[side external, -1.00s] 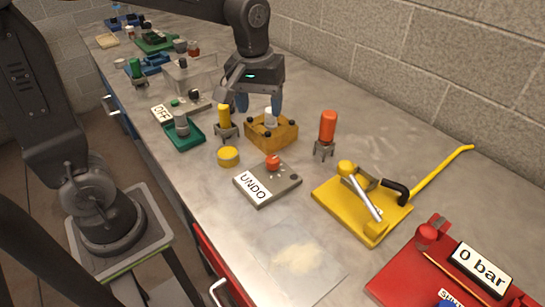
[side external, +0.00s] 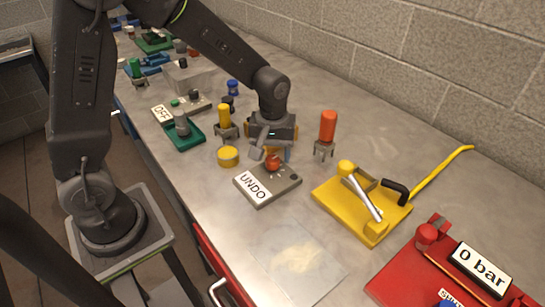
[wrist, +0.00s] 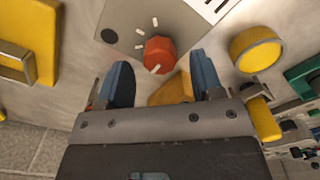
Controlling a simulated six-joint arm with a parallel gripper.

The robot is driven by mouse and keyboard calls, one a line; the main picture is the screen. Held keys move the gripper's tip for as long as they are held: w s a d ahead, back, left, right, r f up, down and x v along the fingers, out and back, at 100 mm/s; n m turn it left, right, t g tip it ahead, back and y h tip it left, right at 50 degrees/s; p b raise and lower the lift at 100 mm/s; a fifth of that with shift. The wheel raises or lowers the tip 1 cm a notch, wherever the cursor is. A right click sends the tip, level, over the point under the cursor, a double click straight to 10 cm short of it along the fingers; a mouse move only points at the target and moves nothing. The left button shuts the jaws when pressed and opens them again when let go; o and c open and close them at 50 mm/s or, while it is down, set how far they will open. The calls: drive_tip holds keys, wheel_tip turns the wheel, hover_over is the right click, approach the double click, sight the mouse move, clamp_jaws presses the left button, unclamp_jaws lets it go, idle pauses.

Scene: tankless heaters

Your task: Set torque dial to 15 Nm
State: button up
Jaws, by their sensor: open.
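The torque dial (side external: 273,162) is a red-orange knob on a grey box (side external: 290,182) with a white UNDO label. In the wrist view the dial (wrist: 159,54) lies just beyond my fingertips, with a white pointer line toward the lower left and several white tick marks around its far side. No numbers are readable. My gripper (wrist: 163,82) is open, its two blue fingers apart and empty. In the side view my gripper (side external: 272,152) hangs right behind the dial and covers the orange-yellow fixture block, part of which shows between the fingers in the wrist view (wrist: 172,89).
A yellow round cap (side external: 229,157) lies left of the grey box. An orange-handled tool (side external: 327,130) stands in a holder to the right, beside a yellow plate with a lever (side external: 365,215). A yellow-handled tool (side external: 224,116) stands left.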

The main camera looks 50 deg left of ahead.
drive_tip(key=shift+f, duration=1)
drive_tip(key=c, duration=0.9)
